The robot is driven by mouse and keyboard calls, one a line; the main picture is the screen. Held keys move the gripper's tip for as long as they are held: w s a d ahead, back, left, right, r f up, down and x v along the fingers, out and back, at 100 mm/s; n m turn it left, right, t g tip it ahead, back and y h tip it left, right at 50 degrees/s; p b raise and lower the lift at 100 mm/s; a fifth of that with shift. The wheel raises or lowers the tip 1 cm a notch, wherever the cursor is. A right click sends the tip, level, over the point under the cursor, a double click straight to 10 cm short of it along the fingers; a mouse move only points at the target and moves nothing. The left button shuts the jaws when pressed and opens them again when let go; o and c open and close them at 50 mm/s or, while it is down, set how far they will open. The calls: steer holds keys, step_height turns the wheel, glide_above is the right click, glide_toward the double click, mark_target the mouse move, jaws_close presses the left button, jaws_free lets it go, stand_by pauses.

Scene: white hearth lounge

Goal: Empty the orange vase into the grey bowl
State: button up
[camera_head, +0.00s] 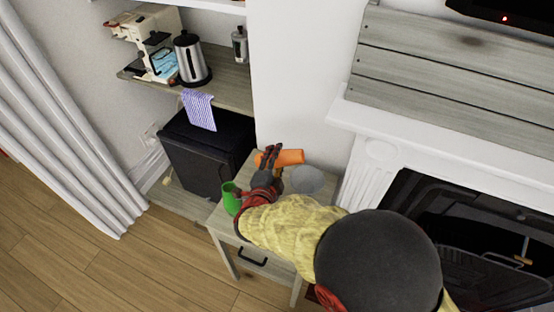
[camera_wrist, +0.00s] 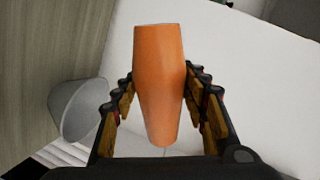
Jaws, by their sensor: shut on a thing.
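The orange vase (camera_head: 291,157) is held by my gripper (camera_head: 270,157) above the small side table. It lies tipped over, nearly level, with one end toward the right. In the wrist view the vase (camera_wrist: 158,85) sits between the two fingers of my gripper (camera_wrist: 160,76), which is shut on it. The grey bowl (camera_head: 307,180) is on the table, just below and right of the vase in the head view. In the wrist view the bowl (camera_wrist: 82,108) is left of the fingers, apart from the vase. The inside of the vase is hidden.
A green mug-like vessel (camera_head: 231,198) stands at the left edge of the side table (camera_head: 222,222), close to my wrist. A black cabinet (camera_head: 205,150) is behind on the left, below a shelf with a kettle (camera_head: 190,58). The white fireplace surround (camera_head: 362,175) is close on the right.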

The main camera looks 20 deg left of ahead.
steer(key=shift+f, duration=0.2)
steer(key=shift+f+b, duration=0.7)
steer(key=shift+b, duration=0.35)
steer(key=shift+s+f+m+b, duration=0.1)
steer(key=shift+f+m+b, duration=0.3)
steer(key=shift+b, duration=0.1)
steer(key=shift+f, duration=0.1)
steer(key=shift+s+d+f+m+g+y, duration=0.15)
steer(key=shift+s+d+f+m+y, duration=0.1)
steer(key=shift+d+f+m, duration=0.25)
steer(key=shift+s+d+f+m+g+y, duration=0.15)
steer(key=shift+d+f+m+y, duration=0.2)
steer(key=shift+f, duration=0.25)
steer(key=shift+w+d+r+m, duration=0.1)
steer(key=shift+d+r+m, duration=0.05)
steer(key=shift+d+m, duration=0.15)
